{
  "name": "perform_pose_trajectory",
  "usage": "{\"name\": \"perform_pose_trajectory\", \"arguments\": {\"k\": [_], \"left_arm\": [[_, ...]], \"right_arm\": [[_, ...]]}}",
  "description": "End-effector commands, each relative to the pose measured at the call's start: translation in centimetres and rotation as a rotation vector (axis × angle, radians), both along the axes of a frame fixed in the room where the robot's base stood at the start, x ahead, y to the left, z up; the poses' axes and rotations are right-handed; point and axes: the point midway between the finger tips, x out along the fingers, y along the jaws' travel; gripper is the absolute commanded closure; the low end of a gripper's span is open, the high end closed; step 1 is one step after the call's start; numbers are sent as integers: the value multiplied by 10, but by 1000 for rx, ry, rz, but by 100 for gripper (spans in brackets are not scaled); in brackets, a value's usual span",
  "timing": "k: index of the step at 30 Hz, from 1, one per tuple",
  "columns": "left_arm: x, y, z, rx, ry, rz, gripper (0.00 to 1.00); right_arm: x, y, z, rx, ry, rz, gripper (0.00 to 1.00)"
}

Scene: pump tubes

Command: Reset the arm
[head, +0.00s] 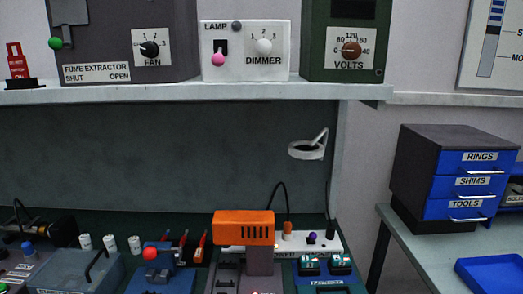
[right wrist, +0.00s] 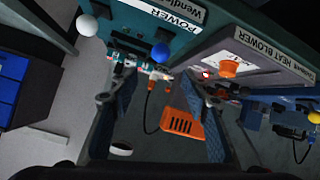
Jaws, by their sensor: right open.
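My right gripper (right wrist: 157,76) shows in the right wrist view with its two dark fingers spread apart. It is open, and no object is clearly held between the fingers. Small teal and white parts of the bench equipment show beyond the fingertips. The orange slotted housing (right wrist: 181,123) shows between the fingers, farther off. In the head view neither gripper can be made out. My left gripper is in neither view.
In the head view the orange slotted housing (head: 244,227) stands on the crowded bench. A shelf (head: 200,92) carries control boxes above it. A drawer cabinet (head: 420,165) and a blue tray (head: 490,272) are at right.

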Motion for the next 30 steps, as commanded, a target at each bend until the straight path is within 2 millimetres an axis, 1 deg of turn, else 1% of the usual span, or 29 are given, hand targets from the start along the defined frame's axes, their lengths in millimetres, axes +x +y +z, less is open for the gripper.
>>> {"name": "perform_pose_trajectory", "arguments": {"k": [1, 2, 3, 5, 6, 8, 9, 14, 15, 16, 20, 23, 26, 27, 29, 30], "left_arm": [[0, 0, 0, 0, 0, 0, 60], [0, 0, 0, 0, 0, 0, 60], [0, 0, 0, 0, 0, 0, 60], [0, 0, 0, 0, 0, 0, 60], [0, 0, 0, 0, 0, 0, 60], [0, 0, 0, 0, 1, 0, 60], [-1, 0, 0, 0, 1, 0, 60], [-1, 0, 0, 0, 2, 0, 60], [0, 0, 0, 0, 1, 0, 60], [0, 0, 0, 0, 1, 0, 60], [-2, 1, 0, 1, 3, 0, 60], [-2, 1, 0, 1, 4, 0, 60], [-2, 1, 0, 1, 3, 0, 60], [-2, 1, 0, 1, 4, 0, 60], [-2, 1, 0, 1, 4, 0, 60], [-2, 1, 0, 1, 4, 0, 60]], "right_arm": [[-24, -10, -26, 15, 104, -27, 57], [-38, -15, -39, 23, 163, -42, 57], [-56, -22, -55, 32, 235, -59, 57], [-82, -29, -75, 44, 336, -79, 57], [-99, -33, -85, 51, 395, -91, 57], [-125, -38, -99, 60, 482, -107, 57], [-141, -40, -107, 67, 535, -115, 57], [-206, -49, -130, 87, 738, -146, 57], [-196, -48, -143, 84, 730, -142, 57], [-194, -47, -152, 83, 732, -141, 57], [-187, -46, -189, 80, 745, -141, 57], [-184, -45, -222, 78, 757, -140, 57], [-184, -44, -261, 74, 773, -138, 57], [-186, -44, -278, 73, 781, -137, 57], [-190, -44, -305, 71, 791, -136, 57], [-193, -44, -323, 69, 797, -135, 57]]}}
